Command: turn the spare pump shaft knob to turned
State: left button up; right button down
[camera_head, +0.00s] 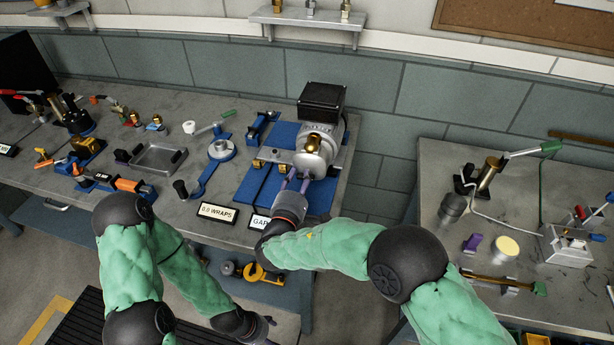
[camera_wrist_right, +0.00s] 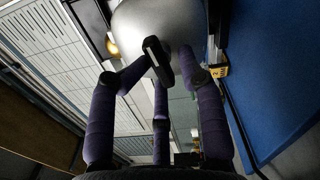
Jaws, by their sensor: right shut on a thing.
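The spare pump (camera_head: 315,158), a silver rounded body with a black box on top, stands on a blue base at the back of the left bench. My right gripper (camera_head: 295,183) reaches its front face with purple fingers. In the right wrist view, a dark bar-shaped knob (camera_wrist_right: 157,60) stands on the pump's grey round face. The fingers of my right gripper (camera_wrist_right: 161,68) are closed around this knob, on both sides of it. In the head view the knob is hidden by the fingers. My left gripper (camera_head: 262,330) hangs low in front of the bench; its fingers are unclear.
Label plates (camera_head: 217,212) stand at the bench's front edge below the pump. A metal tray (camera_head: 158,171) and several tools and fittings lie to the left. A second bench (camera_head: 425,200) with more parts is at the right, across a gap.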

jog(key=shift+w+a+f, duration=0.1)
jog(key=shift+f, duration=0.35)
jog(key=shift+f+m+b, duration=0.1)
jog(key=shift+m+b, duration=0.4)
jog(key=shift+b, duration=0.8)
jog(key=c, duration=1.2)
grip_release()
jog(key=shift+o, duration=0.4)
jog(key=shift+w+a, duration=0.15)
jog(key=shift+w, duration=0.15)
jog(key=shift+c, duration=0.2)
jog(key=shift+s, duration=0.15)
jog(key=shift+c, duration=0.2)
jog(key=shift+v, duration=0.85)
jog(key=v, duration=0.5)
jog(key=shift+s+r, duration=0.2)
jog(key=shift+s, duration=0.25)
